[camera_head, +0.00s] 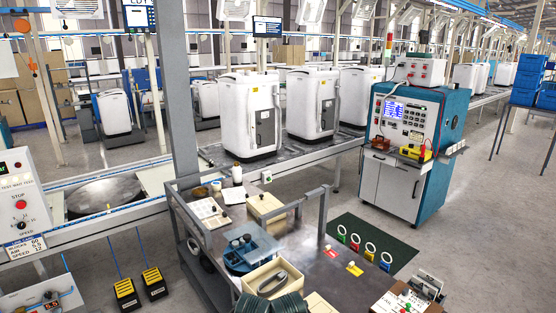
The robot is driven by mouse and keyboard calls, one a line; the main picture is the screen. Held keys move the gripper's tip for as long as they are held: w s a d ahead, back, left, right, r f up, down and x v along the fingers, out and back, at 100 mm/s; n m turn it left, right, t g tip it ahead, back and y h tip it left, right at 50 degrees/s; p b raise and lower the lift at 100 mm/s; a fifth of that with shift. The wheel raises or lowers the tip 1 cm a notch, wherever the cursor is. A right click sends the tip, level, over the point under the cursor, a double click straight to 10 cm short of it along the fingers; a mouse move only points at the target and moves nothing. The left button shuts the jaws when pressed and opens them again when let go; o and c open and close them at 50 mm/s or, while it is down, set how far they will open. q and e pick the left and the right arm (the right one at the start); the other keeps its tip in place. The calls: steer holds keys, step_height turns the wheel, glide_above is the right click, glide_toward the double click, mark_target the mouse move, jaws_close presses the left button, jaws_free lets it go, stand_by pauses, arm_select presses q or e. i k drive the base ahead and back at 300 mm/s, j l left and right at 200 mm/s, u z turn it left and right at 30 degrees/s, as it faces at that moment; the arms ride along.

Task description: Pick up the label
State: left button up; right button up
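No gripper of mine shows in the head view. I cannot tell for sure which thing is the label. A small red-and-white tag-like piece (331,251) lies on the dark workbench (310,262), right of its middle. A small yellow tag-like piece (355,269) lies just right of it and nearer. A flat white piece (232,195) lies at the back of the bench, among small items. Nothing of mine touches any of these.
A blue fixture (250,249) and a cream box (275,279) with a dark part stand on the bench's left half. Dark green coils (272,305) sit at the front edge. A test cabinet (405,150) stands behind at right. The bench's centre-right is mostly clear.

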mark_target(332, 254)
steer(key=k, duration=0.65)
steer(key=u, duration=0.85)
steer(key=l+u, duration=0.35)
steer(key=k+l, duration=0.1)
steer(key=l, duration=4.25)
steer(key=k, duration=0.05)
